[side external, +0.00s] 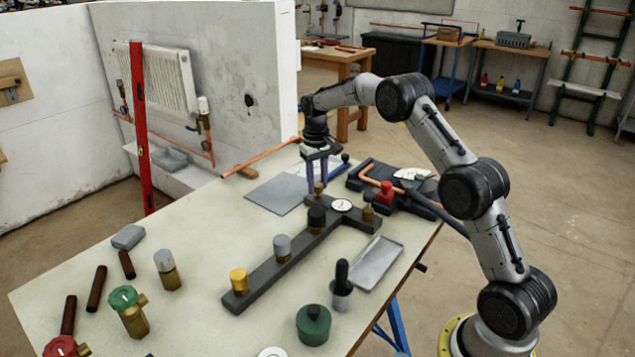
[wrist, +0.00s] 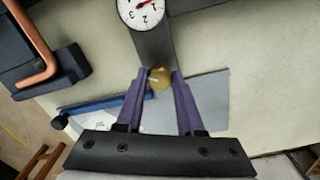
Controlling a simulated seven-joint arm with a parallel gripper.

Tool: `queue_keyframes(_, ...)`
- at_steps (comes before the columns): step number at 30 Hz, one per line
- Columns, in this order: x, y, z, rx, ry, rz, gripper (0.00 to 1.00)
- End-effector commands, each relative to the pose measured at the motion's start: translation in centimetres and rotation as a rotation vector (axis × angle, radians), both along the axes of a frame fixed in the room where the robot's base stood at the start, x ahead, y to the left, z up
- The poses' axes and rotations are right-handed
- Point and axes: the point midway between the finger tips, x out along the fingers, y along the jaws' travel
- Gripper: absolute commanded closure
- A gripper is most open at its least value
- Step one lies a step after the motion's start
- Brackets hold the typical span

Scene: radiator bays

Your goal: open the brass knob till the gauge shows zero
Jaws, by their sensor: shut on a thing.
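The brass knob (side external: 318,188) stands at the far end of a dark T-shaped manifold (side external: 268,277); in the wrist view it is a round brass top (wrist: 158,78) with a pale mark. My gripper (side external: 318,184) points down over it. The purple fingers (wrist: 157,75) are shut on the knob, one on each side. The white round gauge (side external: 342,205) sits on the manifold close by. In the wrist view the gauge (wrist: 142,12) is cut by the top edge; its red needle points up and right, near the 1.
Black (side external: 316,217), grey (side external: 282,246) and yellow (side external: 238,281) caps stand along the manifold, with another brass fitting (side external: 368,213) on its right arm. A grey tray (side external: 377,262) lies in front.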

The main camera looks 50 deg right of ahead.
Motion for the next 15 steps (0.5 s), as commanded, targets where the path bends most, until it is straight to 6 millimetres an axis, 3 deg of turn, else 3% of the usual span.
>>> queue_keyframes(15,0.01,0.01,0.20,-0.002,-0.003,0.464,1.00)
